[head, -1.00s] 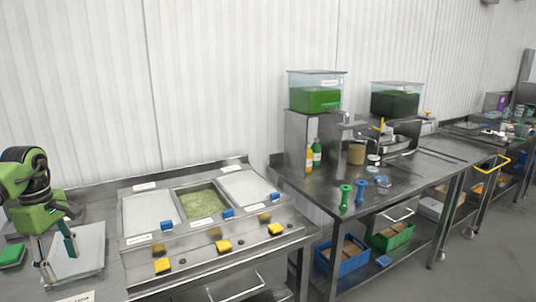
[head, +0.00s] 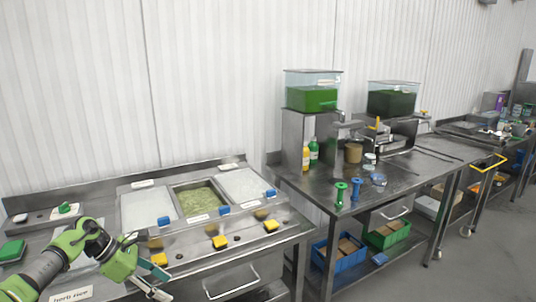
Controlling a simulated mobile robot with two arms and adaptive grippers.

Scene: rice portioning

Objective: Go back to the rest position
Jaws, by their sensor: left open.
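My left gripper (head: 157,281) is at the lower left of the head view, in front of the steel counter with the food wells. Its two fingers are spread apart and nothing shows between them. The green arm reaches in from the lower left, over a pale board that it mostly covers. My right gripper is not in view.
Dispensers with green tanks (head: 313,98) stand on the table at right. The floor at lower right is clear.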

